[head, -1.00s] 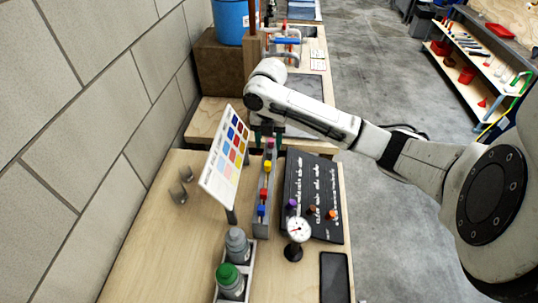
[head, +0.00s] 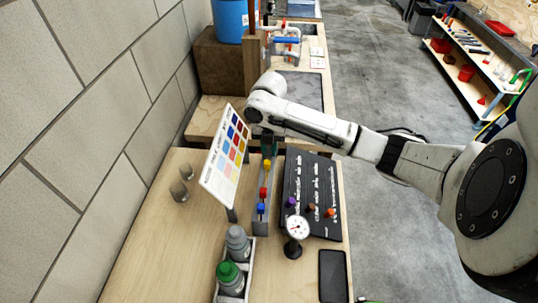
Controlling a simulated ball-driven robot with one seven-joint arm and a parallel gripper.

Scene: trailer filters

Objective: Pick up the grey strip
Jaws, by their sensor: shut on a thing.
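The grey strip (head: 262,222) lies lengthwise on the wooden bench in the head view, between the colour chart and the black panel. Yellow (head: 266,164), red (head: 263,192) and blue (head: 261,208) blocks sit along its top. My gripper (head: 268,151) points down at the strip's far end, its greenish fingers shut there. The fingers and wrist hide that end, so the exact grip is hard to see.
A tilted colour chart (head: 225,160) stands close left of the strip. A black panel (head: 312,190) with knobs lies to the right. A dial gauge (head: 296,230) and bottles in a white tray (head: 250,262) are nearer. Bare wood (head: 160,240) is at left.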

